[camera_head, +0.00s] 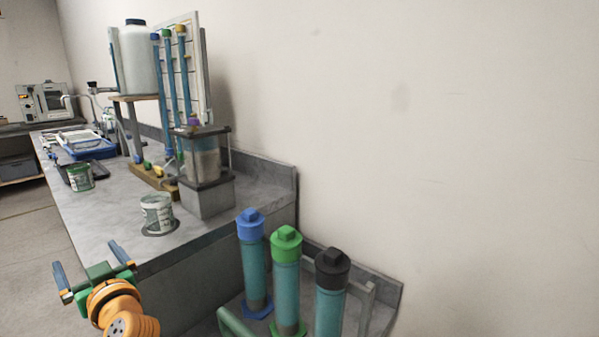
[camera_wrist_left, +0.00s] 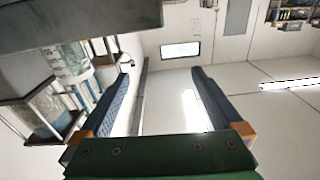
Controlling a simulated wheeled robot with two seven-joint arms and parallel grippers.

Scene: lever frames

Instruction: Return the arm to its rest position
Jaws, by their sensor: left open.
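My left gripper (camera_head: 91,264) shows at the lower left in the head view, in front of the bench's near left edge. Its two blue fingers stand wide apart with nothing between them. In the left wrist view the same gripper (camera_wrist_left: 160,95) shows its fingers spread, with only the distant wall and ceiling behind the gap. The orange and green wrist is in the air and touches nothing that I can see. My right gripper is in neither view.
Three teal cylinders with blue (camera_head: 250,223), green (camera_head: 286,243) and black (camera_head: 332,266) caps stand at the front. A white and green tub (camera_head: 157,213) sits near the edge of the grey bench (camera_head: 120,200). A column rig (camera_head: 207,160) stands behind. Open floor (camera_head: 35,265) lies at left.

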